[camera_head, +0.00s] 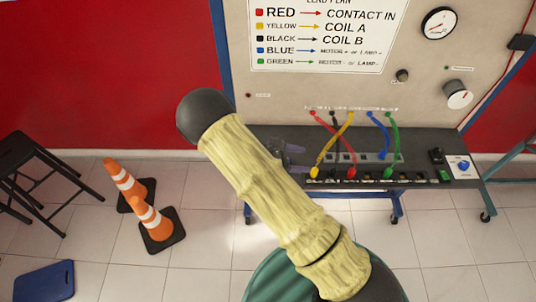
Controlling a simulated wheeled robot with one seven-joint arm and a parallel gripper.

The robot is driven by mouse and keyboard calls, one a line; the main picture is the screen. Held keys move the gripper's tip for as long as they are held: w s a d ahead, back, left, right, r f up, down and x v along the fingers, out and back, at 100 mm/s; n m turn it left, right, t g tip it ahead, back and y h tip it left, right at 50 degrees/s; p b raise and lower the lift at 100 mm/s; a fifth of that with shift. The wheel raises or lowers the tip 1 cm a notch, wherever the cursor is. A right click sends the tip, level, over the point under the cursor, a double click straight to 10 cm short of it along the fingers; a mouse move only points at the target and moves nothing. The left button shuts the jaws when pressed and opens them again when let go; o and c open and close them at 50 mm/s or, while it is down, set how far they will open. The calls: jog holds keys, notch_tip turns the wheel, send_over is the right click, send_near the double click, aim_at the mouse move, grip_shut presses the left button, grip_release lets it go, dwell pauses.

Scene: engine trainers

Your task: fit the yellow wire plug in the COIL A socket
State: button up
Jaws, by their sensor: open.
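The yellow wire (331,142) runs from the foot of the upright panel down and left across the bench. Its yellow plug (314,172) is at the left end of the dark row along the bench's front edge. I cannot tell whether the plug is seated or only resting there. The socket labels are too small to read, so I cannot pick out the COIL A socket. My gripper (291,157) shows as a small grey shape over the bench's left end, partly hidden behind my sleeved arm. It is open, left of the yellow plug and apart from it.
Red (334,138), black, blue (379,134) and green (394,140) wires hang close to the yellow one; the red crosses it. Orange cones (153,221) and a black stool (38,165) stand left on open floor.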

jog(key=b+v, duration=0.4)
jog(key=v, duration=1.1)
